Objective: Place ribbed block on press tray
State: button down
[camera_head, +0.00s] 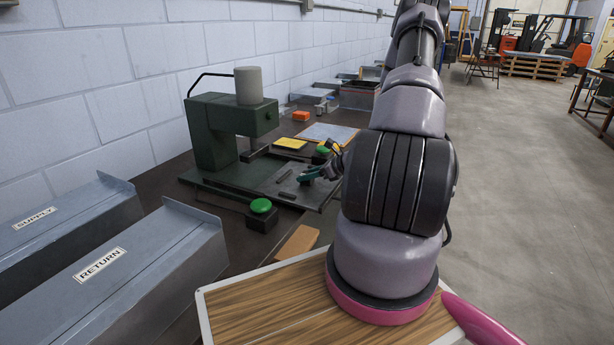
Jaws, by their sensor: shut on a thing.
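The green press (222,130) stands on the dark bench with a grey cylinder on its top. Its flat dark grey press tray (312,196) lies at its right foot, with small dark bars on it. My gripper (318,171) is small in view over the right part of the tray, partly hidden by my arm. It is shut on a small teal piece (307,175), which looks like the ribbed block. Ribs are too small to make out. I cannot tell whether the piece touches the tray.
A green button on a black box (261,212) sits in front of the tray; another green button (322,150) is behind it. Yellow (290,144) and orange (301,116) items lie farther back. Two grey ducts, SUPPLY (60,232) and RETURN (140,275), fill the left.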

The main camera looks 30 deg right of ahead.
jog(key=shift+c, duration=2)
grip_release()
jog(key=shift+f, duration=0.15)
jog(key=v, duration=1.2)
jog(key=shift+r, duration=0.25)
jog(key=s+a+r+n+g, duration=0.2)
jog(key=a+r+n+g, duration=0.1)
jog(key=a+r+n, duration=0.6)
jog(key=s+a+r+n+g, duration=0.25)
jog(key=a+r+n, duration=0.35)
jog(key=r, duration=0.6)
jog(key=s+a+r+n+t+h, duration=0.1)
jog(key=s+a+r+n+h, duration=0.1)
jog(key=s+r, duration=0.5)
jog(key=s+a+r+n+t+h, duration=0.2)
jog(key=s+a+r+n+h, duration=0.1)
jog(key=s+r+n, duration=0.4)
jog(key=shift+s+a+r+h, duration=0.15)
jog(key=shift+a+r+h, duration=0.2)
jog(key=shift+a, duration=0.55)
